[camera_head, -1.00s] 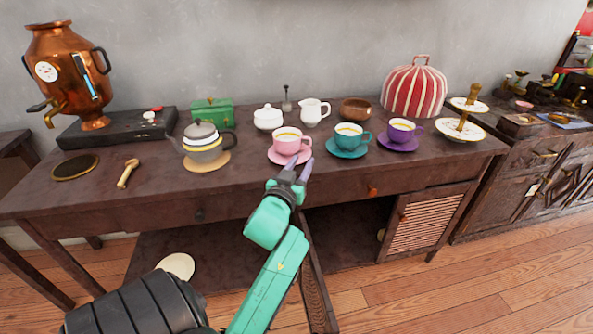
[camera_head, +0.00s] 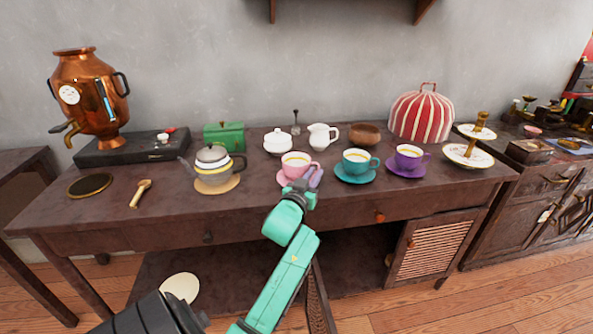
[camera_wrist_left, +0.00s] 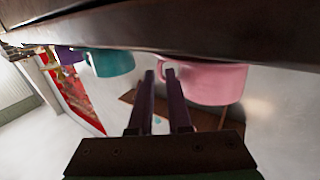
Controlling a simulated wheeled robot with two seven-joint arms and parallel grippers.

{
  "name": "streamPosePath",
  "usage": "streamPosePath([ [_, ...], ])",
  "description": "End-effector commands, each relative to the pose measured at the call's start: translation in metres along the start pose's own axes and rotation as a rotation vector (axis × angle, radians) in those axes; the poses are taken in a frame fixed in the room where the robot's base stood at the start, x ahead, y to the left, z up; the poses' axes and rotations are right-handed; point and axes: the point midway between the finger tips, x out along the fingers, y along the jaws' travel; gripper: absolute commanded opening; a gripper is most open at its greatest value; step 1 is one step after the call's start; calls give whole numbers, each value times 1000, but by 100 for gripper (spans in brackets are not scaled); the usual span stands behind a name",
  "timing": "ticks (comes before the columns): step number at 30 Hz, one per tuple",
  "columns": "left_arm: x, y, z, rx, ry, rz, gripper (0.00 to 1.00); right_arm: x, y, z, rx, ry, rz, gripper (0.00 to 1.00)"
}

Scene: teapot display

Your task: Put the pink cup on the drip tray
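The pink cup (camera_head: 295,167) stands upright on a pink saucer (camera_head: 283,181) near the table's front edge, with a pale yellow drink inside. A dark round disc with a brass rim, which looks like the drip tray (camera_head: 90,185), lies empty at the left of the table. My left gripper (camera_head: 312,174) is at the cup's right front, by its handle. In the left wrist view the two fingers (camera_wrist_left: 161,76) are apart, with the tips beside the pink cup (camera_wrist_left: 212,82). I cannot tell whether they touch the handle. My right gripper is out of view.
A copper samovar (camera_head: 92,95) is behind the disc. A teal cup (camera_head: 357,161) and a purple cup (camera_head: 408,156) stand to the right.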

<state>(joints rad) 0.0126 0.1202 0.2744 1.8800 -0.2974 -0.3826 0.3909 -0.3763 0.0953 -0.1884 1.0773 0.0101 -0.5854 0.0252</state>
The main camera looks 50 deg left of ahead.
Motion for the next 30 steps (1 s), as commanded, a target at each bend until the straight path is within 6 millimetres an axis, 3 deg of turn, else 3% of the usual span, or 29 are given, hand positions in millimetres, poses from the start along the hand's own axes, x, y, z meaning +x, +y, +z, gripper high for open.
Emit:
streamPosePath([
  [3,24,0,0,2,2,0,16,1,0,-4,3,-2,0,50],
  [7,40,0,0,1,2,0,16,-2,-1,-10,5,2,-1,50],
  [12,40,0,-1,1,1,1,16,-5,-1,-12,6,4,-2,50],
  [13,40,0,-1,1,1,1,12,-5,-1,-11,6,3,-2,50],
  [14,40,1,-1,1,1,1,1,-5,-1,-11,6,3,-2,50],
  [15,40,0,0,1,1,0,0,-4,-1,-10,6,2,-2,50],
  [30,40,1,0,0,0,0,0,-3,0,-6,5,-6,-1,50],
])
